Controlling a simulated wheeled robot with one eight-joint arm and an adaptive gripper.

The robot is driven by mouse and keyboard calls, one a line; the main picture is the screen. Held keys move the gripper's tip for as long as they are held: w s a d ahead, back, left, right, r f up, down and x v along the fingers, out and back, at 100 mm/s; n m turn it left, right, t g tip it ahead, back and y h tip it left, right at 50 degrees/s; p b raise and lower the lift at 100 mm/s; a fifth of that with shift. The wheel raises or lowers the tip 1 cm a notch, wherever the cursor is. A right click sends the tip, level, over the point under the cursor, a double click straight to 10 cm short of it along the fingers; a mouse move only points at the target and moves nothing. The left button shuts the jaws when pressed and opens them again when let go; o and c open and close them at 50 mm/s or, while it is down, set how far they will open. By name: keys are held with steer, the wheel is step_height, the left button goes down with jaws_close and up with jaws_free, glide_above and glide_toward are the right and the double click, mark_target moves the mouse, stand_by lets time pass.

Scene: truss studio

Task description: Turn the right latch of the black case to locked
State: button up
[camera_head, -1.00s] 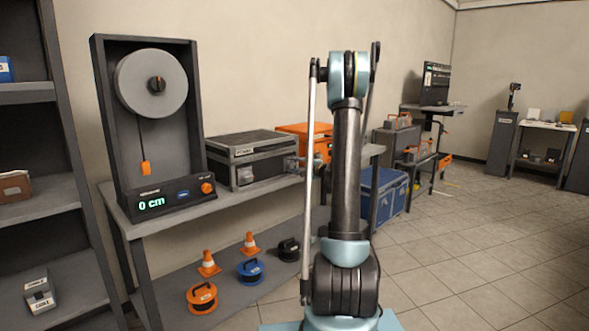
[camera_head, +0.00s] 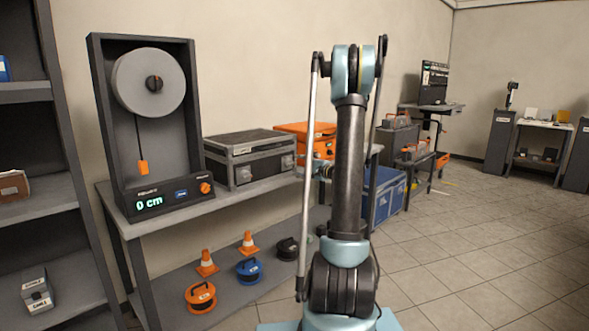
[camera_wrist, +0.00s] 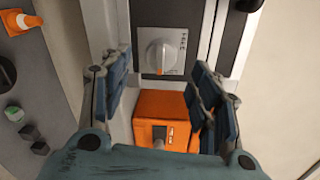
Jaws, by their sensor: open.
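The black case (camera_head: 248,142) stands shut on the table, right of the dial unit. Its right latch (camera_head: 287,161) is on the front face near the right corner; the left latch (camera_head: 243,175) is nearer the dial unit. In the wrist view a grey round latch knob (camera_wrist: 160,56) sits on a light plate, with an orange mark at its lower edge; its small lettering is unreadable. My gripper (camera_wrist: 162,88) is open and empty. Its two blue-padded fingers lie left and right below the knob in the picture, apart from it.
An orange case (camera_head: 318,130) stands right beside the black case; it also shows between my fingers in the wrist view (camera_wrist: 150,104). The dial unit (camera_head: 150,120) reads 0 cm. Cones and cable reels (camera_head: 200,297) are on the lower shelf. Floor at right is clear.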

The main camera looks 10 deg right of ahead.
steer(key=v, duration=0.6)
steer(key=shift+s, duration=0.2)
steer(key=shift+d, duration=0.15)
steer(key=s+a+f+n+g+h, duration=0.1)
steer(key=s+a+n+g, duration=0.3)
steer(key=s+a, duration=0.5)
steer(key=s+a+f+n+g+h, duration=0.15)
steer(key=s+a+n+g, duration=0.25)
steer(key=s, duration=0.8)
steer(key=s+d+f+n+g+h, duration=0.1)
steer(key=s+d+f+h, duration=0.1)
steer(key=s, duration=0.6)
steer(key=s+d+f+n+g+h, duration=0.1)
steer(key=s+d+f+n+h, duration=0.1)
steer(key=s, duration=0.7)
steer(key=s+d+f+n+g+h, duration=0.1)
steer(key=s+d+f+n+h, duration=0.1)
steer(key=s, duration=0.7)
step_height(320, 180, down, 2)
steer(key=shift+f+g+h, duration=0.2)
steer(key=shift+g+h, duration=0.1)
steer(key=shift+h, duration=0.45)
steer(key=shift+d, duration=0.1)
